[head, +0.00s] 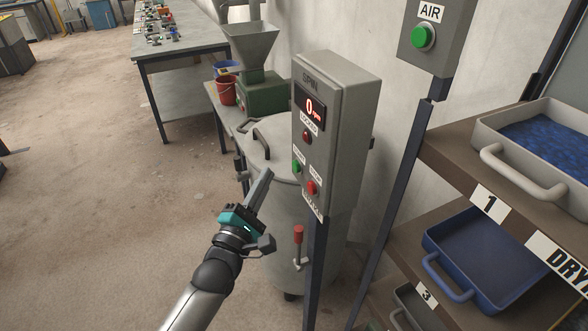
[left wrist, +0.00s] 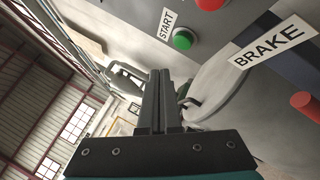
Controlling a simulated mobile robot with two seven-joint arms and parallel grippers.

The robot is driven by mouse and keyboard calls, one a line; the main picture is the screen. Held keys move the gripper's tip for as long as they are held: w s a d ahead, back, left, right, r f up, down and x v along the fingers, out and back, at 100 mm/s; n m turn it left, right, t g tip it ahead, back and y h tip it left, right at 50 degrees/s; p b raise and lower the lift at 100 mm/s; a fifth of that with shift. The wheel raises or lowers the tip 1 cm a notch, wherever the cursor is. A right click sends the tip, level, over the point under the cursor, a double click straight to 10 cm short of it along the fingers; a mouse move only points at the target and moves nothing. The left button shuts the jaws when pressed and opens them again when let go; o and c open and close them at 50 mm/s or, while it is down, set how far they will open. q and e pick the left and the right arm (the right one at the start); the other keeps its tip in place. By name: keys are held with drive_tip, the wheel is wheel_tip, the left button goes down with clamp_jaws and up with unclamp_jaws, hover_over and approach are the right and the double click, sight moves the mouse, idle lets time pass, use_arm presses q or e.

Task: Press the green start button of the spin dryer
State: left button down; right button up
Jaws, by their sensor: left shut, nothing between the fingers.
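The spin dryer's grey control box (head: 336,130) stands on a post in front of the grey drum (head: 275,225). Its display reads 0. The green start button (head: 297,166) is at the lower left of the box face, beside the red stop button (head: 311,188). My left gripper (head: 266,174) is shut and empty, just left of the box and apart from the green button. In the left wrist view the green start button (left wrist: 183,39) lies above and slightly right of the fingertips (left wrist: 160,72), under the START label. My right gripper is not in view.
A brake lever with a red handle (head: 298,234) is below the box. At right, a shelf holds a grey tray (head: 490,165) and a blue tray (head: 480,262). A green AIR button (head: 423,37) is at upper right.

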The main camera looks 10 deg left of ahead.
sight(296, 166)
use_arm(q)
drive_tip(key=shift+w+d, duration=0.45)
drive_tip(key=shift+d, duration=0.2)
drive_tip(key=shift+w+d, duration=0.45)
drive_tip(key=shift+d, duration=0.15)
idle(1.2)
drive_tip(key=shift+w+d, duration=0.2)
drive_tip(key=shift+d, duration=0.15)
drive_tip(key=shift+w+d, duration=0.25)
drive_tip(key=shift+d, duration=0.1)
idle(0.7)
drive_tip(key=shift+a, duration=0.1)
drive_tip(key=shift+s+a, duration=0.5)
drive_tip(key=shift+a, duration=0.1)
